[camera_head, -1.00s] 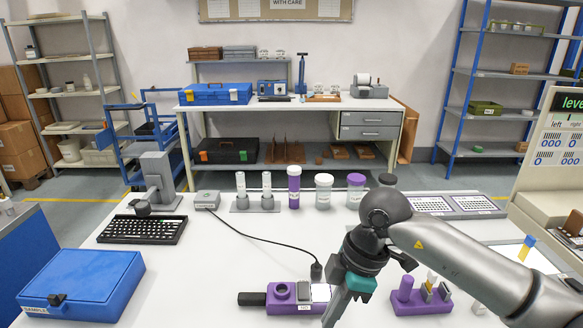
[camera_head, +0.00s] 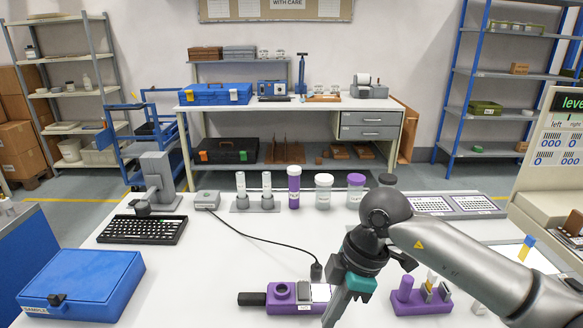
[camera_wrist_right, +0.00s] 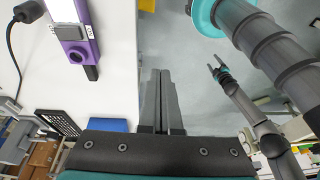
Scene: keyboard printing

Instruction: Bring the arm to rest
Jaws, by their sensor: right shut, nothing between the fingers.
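My right arm enters the head view from the right, and its gripper (camera_head: 338,306) points down over the front of the white table, its tips near the bottom edge of the picture. In the right wrist view the two fingers of my right gripper (camera_wrist_right: 160,102) lie together with nothing between them. My left gripper (camera_wrist_right: 216,66) shows small in the right wrist view, fingers apart and empty, over the grey floor. It is not in the head view.
The purple device (camera_head: 283,298) with a black cable lies just left of my right gripper; a purple holder (camera_head: 420,302) stands to its right. A blue sample box (camera_head: 82,280) and black keyboard (camera_head: 142,229) are at the left. The table's middle (camera_head: 215,260) is mostly clear.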

